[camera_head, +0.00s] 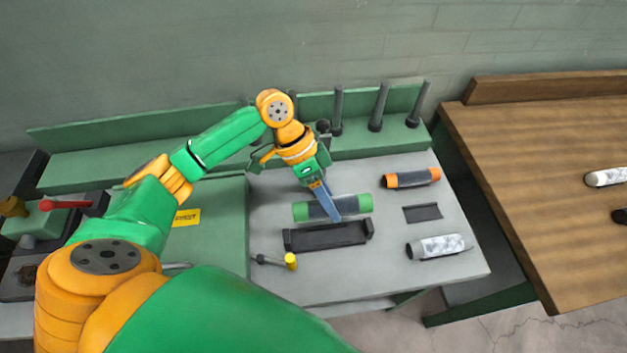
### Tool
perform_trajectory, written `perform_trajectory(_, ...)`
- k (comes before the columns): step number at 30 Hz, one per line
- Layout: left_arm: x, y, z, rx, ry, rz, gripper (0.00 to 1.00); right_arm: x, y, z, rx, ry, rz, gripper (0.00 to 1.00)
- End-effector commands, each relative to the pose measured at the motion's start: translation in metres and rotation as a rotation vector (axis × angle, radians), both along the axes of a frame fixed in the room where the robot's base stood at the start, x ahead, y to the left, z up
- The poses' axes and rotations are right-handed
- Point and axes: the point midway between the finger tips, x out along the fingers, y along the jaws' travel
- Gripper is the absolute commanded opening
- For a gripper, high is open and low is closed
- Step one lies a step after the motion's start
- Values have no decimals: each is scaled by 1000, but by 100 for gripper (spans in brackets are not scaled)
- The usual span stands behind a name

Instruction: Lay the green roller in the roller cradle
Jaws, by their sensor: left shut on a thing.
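The green roller (358,203), dark in the middle with green ends, lies level just behind the roller cradle as seen in the head view. My left gripper (331,208) reaches down from above and is shut on its dark middle part. Whether the roller touches the grey surface or hangs a little above it is hard to tell. The roller cradle (328,237) is a long black holder with raised ends, in front of the roller and roughly parallel to it. It looks empty. My right gripper is not in view.
An orange-ended roller (412,178), a small dark plate (422,213) and a grey-white roller (440,247) lie to the right. A yellow-tipped tool (276,261) lies front left of the cradle. Dark upright posts (378,107) stand behind. A wooden table (545,180) is further right.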

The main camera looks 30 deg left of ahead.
Motion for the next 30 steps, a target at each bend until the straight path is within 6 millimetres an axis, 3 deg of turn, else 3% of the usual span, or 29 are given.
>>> perform_trajectory(3,-1,-3,-10,-11,19,1,0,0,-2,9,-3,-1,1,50)
perform_trajectory(8,-1,-4,-22,-18,26,0,0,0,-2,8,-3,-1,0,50)
perform_trajectory(30,-1,-3,-81,-17,27,1,0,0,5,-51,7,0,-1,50)
